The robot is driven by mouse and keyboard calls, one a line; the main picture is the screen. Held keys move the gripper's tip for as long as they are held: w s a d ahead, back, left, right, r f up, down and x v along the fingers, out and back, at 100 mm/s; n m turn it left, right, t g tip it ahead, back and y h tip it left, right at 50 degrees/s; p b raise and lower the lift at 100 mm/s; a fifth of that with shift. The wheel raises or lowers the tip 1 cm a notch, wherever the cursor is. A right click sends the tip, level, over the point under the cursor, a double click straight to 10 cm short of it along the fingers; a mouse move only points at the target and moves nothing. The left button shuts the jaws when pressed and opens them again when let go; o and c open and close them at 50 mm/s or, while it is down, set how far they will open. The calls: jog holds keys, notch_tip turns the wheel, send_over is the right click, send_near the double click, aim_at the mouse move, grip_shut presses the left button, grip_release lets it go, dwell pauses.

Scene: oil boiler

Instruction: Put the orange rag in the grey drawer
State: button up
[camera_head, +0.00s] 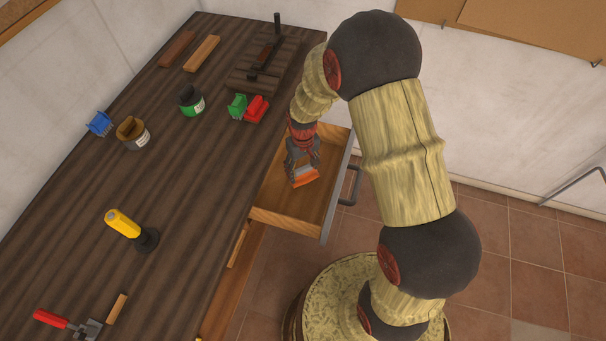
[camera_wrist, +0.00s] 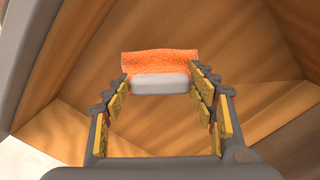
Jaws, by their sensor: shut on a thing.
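The orange rag (camera_head: 304,178) is between the fingers of my gripper (camera_head: 302,172), which points down inside the open drawer. In the wrist view the rag (camera_wrist: 160,63) spans the fingertips of my gripper (camera_wrist: 160,84), with a pale block-like part below it in the picture. The fingers are shut on it. The drawer (camera_head: 285,221) is pulled out from the dark wooden bench, with a grey front and a handle on its right side. Its wooden inside fills most of the wrist view (camera_wrist: 265,75). I cannot tell whether the rag touches the drawer floor.
The bench top (camera_head: 180,200) holds a yellow-handled tool (camera_head: 123,223), a red-handled tool (camera_head: 52,319), jars (camera_head: 191,101), coloured clips (camera_head: 256,108) and wooden blocks (camera_head: 202,53). The drawer's handle (camera_head: 350,187) sticks out to the right. Tiled floor (camera_head: 500,260) lies clear at the right.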

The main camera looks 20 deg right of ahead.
aim_at(303, 173)
jog(key=shift+w+d+f+b, duration=0.15)
jog(key=shift+f+b, duration=0.1)
jog(key=shift+f, duration=0.4)
jog(key=shift+w+a+f+b, duration=0.1)
jog(key=shift+f+b, duration=0.15)
jog(key=shift+f, duration=0.45)
jog(key=shift+w+d+f+b, duration=0.15)
jog(key=shift+f+b, duration=0.1)
jog(key=shift+f, duration=0.4)
jog(key=shift+f, duration=0.2)
jog(key=o, duration=1)
jog(key=shift+r, duration=0.1)
